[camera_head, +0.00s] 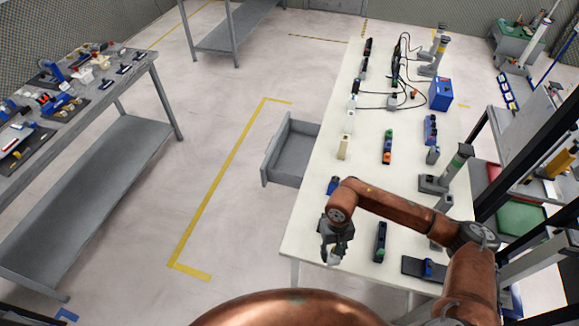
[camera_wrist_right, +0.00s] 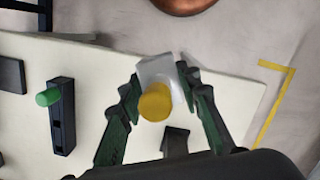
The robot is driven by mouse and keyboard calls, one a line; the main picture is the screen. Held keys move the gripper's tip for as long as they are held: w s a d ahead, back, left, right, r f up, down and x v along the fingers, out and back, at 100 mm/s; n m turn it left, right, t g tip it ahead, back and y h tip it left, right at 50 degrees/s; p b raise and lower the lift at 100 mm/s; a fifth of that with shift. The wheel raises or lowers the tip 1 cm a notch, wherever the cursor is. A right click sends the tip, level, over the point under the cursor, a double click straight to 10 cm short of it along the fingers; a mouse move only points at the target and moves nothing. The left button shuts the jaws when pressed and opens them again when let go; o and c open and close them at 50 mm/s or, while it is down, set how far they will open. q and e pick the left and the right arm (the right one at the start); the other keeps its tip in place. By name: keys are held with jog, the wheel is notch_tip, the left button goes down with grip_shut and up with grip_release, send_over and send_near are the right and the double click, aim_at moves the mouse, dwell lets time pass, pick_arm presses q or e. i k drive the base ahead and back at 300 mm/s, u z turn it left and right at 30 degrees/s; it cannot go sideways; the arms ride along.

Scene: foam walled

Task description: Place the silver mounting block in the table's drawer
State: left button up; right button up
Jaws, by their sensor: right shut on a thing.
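The silver mounting block (camera_wrist_right: 155,68) is between the fingers of my right gripper (camera_wrist_right: 157,95) in the right wrist view. A yellow round piece (camera_wrist_right: 155,102) shows on its near end. In the head view my right gripper (camera_head: 335,246) points down at the table's near left part, with a small pale bit of the block (camera_head: 334,259) below the fingers. I cannot tell whether the block touches the table. The grey drawer (camera_head: 269,164) stands pulled out from the table's left side, farther away than the gripper, and looks empty. My left gripper is out of view.
Cables and a blue box (camera_head: 441,94) are farther back. Floor left of the drawer is clear.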

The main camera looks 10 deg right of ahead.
aim_at(303, 156)
jog(key=u, duration=0.3)
jog(key=k, duration=0.4)
jog(key=u, duration=0.7)
jog(key=i, duration=3.15)
jog(key=z, duration=0.95)
jog(key=i, duration=0.85)
jog(key=z, duration=1.65)
jog(key=i, duration=0.75)
jog(key=z, duration=0.6)
